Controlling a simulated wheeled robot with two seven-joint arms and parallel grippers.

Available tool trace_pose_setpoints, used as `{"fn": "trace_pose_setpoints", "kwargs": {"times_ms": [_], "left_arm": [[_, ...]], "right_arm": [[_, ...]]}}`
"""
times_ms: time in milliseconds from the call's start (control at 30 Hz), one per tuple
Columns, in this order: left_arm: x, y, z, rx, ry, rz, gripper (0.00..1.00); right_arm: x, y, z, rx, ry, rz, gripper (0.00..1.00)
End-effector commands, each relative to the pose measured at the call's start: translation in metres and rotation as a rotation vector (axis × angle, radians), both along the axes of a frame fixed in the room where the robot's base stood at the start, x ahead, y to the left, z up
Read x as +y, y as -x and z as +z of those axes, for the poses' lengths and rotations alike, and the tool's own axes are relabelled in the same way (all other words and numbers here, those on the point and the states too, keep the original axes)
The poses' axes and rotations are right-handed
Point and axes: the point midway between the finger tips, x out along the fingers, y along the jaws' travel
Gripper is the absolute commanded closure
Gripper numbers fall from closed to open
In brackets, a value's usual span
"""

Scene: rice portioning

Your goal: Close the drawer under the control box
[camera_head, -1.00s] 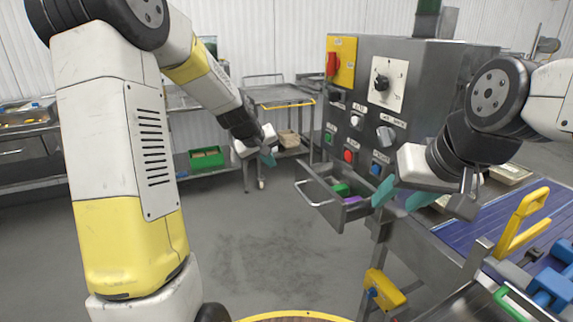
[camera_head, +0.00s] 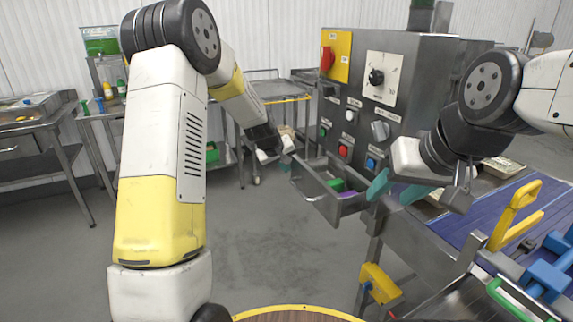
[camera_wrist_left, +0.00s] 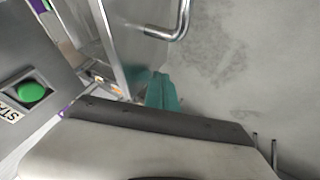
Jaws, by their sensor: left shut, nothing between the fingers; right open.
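The drawer (camera_head: 318,204) under the grey control box (camera_head: 433,88) stands pulled out, with a green and a purple item inside. Its bar handle also shows in the left wrist view (camera_wrist_left: 178,32), near the top. My left gripper (camera_head: 286,165) is shut and empty beside the far left corner of the drawer front; I cannot tell whether it touches. Its teal fingertips also show in the left wrist view (camera_wrist_left: 161,92), close to the drawer's metal edge. My right gripper (camera_head: 397,190) is open and empty, just right of the drawer, partly in front of the box's lower part.
A blue conveyor (camera_head: 470,222) with a yellow handle (camera_head: 515,215) lies at right. A yellow box (camera_head: 380,283) hangs low in front. A steel table (camera_head: 35,125) stands at left. The floor left of the drawer is clear.

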Motion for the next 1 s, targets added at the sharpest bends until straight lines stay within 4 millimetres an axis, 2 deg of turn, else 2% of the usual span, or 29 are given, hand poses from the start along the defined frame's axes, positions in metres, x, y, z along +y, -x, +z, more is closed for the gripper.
{"fn": "trace_pose_setpoints", "kwargs": {"times_ms": [267, 367, 700, 800, 1000], "left_arm": [[-0.003, -0.001, 0.000, -0.001, 0.000, -0.001, 1.00], [-0.014, -0.008, 0.000, 0.000, 0.001, -0.003, 1.00], [-0.084, -0.048, 0.000, 0.000, -0.001, -0.004, 1.00], [-0.095, -0.054, 0.000, -0.001, 0.000, -0.001, 1.00], [-0.099, -0.057, 0.001, -0.003, 0.001, 0.000, 1.00]], "right_arm": [[0.000, 0.000, 0.000, 0.000, 0.000, 0.000, 0.52], [0.000, 0.000, 0.000, 0.000, 0.000, 0.000, 0.52], [0.000, 0.000, 0.000, 0.000, 0.000, 0.000, 0.52], [0.000, 0.000, 0.000, 0.000, 0.000, 0.000, 0.52], [0.000, 0.000, 0.000, 0.000, 0.000, 0.000, 0.52]]}}
